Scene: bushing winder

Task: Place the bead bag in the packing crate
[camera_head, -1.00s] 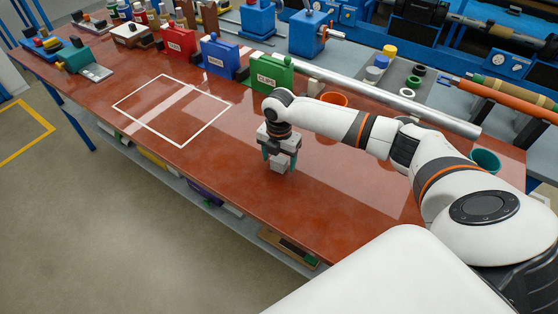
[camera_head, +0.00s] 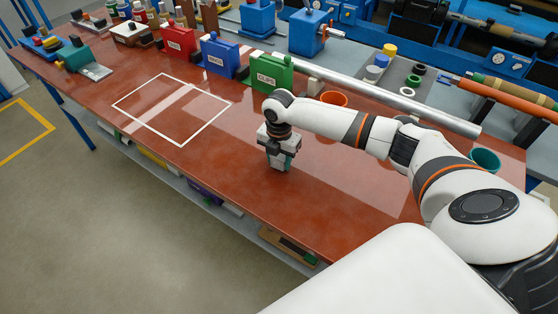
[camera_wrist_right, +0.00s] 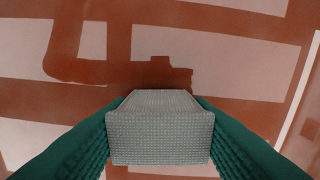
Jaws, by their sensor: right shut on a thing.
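My right gripper (camera_head: 279,160) points down over the red-brown table, just right of the white outlined square. It is shut on a pale grey, woven-textured block-like bag, which I take for the bead bag (camera_wrist_right: 160,137). In the right wrist view the bag sits between the two green ribbed fingers, one on each side. In the head view the fingers mostly cover it. I cannot tell whether the bag's underside touches the table. My left gripper is not in view. I see no packing crate in these frames.
A white outlined square (camera_head: 197,137) lies bare on the table. Red (camera_head: 176,46), blue (camera_head: 219,57) and green (camera_head: 270,78) labelled holders stand along the back. An orange cup (camera_head: 334,98) and a teal cup (camera_head: 485,160) stand behind my right arm. The table's front is clear.

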